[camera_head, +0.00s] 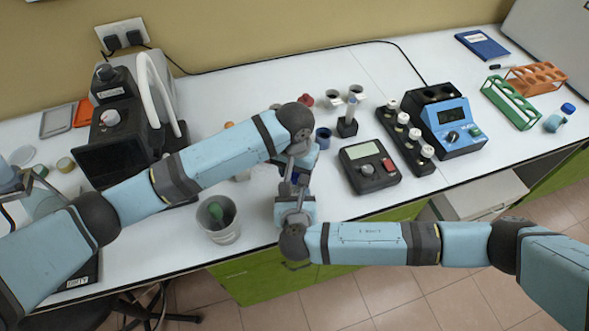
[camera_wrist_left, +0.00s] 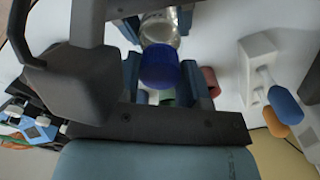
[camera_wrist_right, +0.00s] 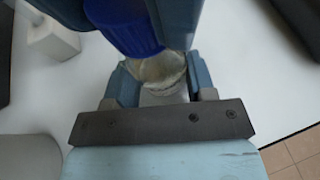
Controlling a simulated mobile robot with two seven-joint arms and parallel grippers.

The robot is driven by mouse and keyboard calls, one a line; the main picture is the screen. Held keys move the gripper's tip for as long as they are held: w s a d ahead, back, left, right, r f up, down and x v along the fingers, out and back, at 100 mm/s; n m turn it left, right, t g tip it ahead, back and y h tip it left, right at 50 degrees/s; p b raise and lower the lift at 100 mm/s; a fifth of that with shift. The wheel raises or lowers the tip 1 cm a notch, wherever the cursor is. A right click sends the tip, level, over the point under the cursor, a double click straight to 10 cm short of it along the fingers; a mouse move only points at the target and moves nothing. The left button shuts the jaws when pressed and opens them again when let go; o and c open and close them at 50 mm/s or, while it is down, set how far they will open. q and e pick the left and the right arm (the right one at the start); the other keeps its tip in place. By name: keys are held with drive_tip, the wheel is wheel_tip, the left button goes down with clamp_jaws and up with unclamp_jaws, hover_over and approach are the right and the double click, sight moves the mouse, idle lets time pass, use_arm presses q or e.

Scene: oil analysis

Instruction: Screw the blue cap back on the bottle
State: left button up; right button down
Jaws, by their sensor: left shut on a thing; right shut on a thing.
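In the left wrist view the blue cap (camera_wrist_left: 160,68) is between the fingers of my left gripper (camera_wrist_left: 163,82), which is shut on it. The clear glass bottle (camera_wrist_left: 161,27) lies directly beyond the cap, lined up with it. In the right wrist view my right gripper (camera_wrist_right: 160,82) is shut on the bottle (camera_wrist_right: 165,70), and the ribbed blue cap (camera_wrist_right: 125,25) is at the bottle's end. Cap and bottle seem to meet; whether the threads are engaged cannot be told. In the head view both grippers meet above the table's front edge and mostly hide the bottle.
A beaker (camera_head: 218,232) with a green item stands left of the grippers, near the front edge. A black meter (camera_head: 370,170) and a blue instrument (camera_head: 447,123) stand to the right. Small cups (camera_head: 323,138) stand behind.

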use_arm(q)
drive_tip(key=o, duration=1)
drive_tip(key=shift+r, duration=2.25)
drive_tip(key=shift+o, duration=0.3)
drive_tip(key=o, duration=0.5)
drive_tip(key=shift+r, duration=0.1)
